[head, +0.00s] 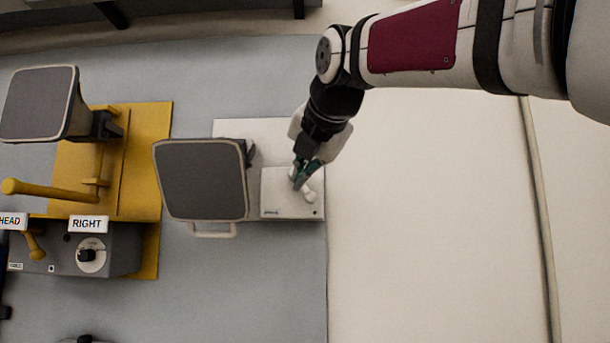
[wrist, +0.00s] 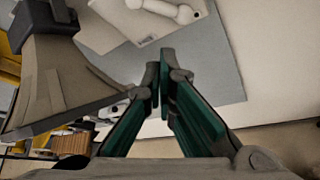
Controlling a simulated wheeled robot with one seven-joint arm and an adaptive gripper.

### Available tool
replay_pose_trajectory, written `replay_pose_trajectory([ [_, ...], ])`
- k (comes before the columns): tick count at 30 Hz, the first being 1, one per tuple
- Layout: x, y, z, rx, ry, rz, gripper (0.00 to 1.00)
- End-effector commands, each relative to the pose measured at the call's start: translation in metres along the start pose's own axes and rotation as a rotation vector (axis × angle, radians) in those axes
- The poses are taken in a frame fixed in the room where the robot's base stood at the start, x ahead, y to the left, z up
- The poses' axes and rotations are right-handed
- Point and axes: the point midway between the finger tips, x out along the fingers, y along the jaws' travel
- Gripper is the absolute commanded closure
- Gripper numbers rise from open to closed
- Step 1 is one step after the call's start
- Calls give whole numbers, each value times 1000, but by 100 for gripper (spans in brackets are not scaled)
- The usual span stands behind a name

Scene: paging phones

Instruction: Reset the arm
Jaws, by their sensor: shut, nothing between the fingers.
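My arm reaches in from the upper right in the head view, and my gripper (head: 301,180) hangs over the white paging phone box (head: 275,205). In the wrist view the two green fingers of my gripper (wrist: 163,70) are shut with nothing between them. A white handset (wrist: 180,12) lies on the white box (wrist: 140,32) beyond the fingertips. In the head view the handset (head: 309,195) is partly hidden by the fingers. I cannot tell from these views how far above the box the fingers are.
A grey-faced speaker (head: 202,180) stands just left of the box. Further left are a yellow panel (head: 145,150), another speaker (head: 38,103), a yellow handle (head: 50,191) and a grey control box (head: 110,250) under the RIGHT label. The pale surface (head: 430,220) to the right is clear.

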Motion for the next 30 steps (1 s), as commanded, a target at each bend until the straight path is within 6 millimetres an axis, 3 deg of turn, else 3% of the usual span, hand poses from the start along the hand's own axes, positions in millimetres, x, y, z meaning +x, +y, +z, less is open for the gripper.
replay_pose_trajectory([
  [23,-8,1,-3,18,2,-6,100],
  [26,-11,-15,-9,113,13,-32,100],
  [30,-22,-65,-30,403,31,-114,100],
])
